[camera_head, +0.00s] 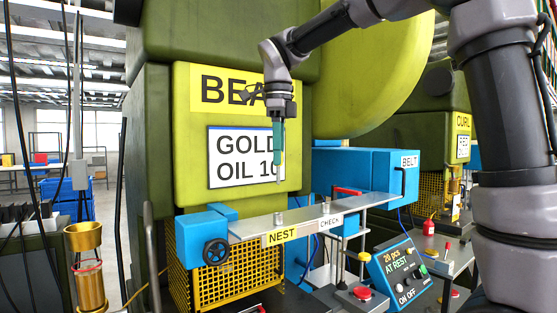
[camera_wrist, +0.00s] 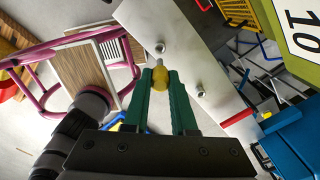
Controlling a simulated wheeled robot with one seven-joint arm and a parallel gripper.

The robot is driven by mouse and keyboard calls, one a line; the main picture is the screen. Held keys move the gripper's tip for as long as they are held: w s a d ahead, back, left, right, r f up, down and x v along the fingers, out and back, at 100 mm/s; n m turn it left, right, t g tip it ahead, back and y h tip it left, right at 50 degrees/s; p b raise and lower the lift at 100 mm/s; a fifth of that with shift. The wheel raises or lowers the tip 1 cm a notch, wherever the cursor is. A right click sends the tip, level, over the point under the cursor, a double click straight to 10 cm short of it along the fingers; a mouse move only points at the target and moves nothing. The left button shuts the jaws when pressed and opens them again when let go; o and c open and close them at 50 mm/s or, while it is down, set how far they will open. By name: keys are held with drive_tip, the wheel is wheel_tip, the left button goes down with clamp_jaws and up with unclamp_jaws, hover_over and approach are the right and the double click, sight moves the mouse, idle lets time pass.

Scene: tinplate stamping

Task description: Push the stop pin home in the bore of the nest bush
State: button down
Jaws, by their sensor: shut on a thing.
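My gripper (camera_head: 279,150) hangs point-down above the grey plate (camera_head: 300,213), in front of the GOLD OIL sign. In the wrist view its green fingers (camera_wrist: 161,88) are shut on the yellow body of the stop pin (camera_wrist: 159,82). The pin's pale metal end sticks out beyond the fingertips. The nest bush (camera_head: 278,217) is a short metal cylinder on the plate behind the NEST label, below my gripper with a clear gap. A second, similar bush (camera_head: 324,209) stands by the CHECK label. A bush (camera_wrist: 200,93) also shows right of the fingers in the wrist view. The bores are too small to see into.
A blue block with a black handwheel (camera_head: 216,252) is at the plate's left end. The blue BELT housing (camera_head: 375,170) is behind its right end. A control box (camera_head: 398,270) and red button (camera_head: 362,292) stand at front right. A brass-coloured cylinder (camera_head: 90,285) stands at left.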

sight(279, 177)
drive_tip(key=shift+f, duration=0.1)
drive_tip(key=shift+f, duration=2.85)
drive_tip(key=shift+f, duration=1.45)
drive_tip(key=c, duration=0.6)
unclamp_jaws()
drive_tip(key=shift+c, duration=0.2)
wheel_tip(279, 177, up, 11)
drive_tip(key=shift+f, duration=0.15)
drive_tip(key=shift+d, duration=0.1)
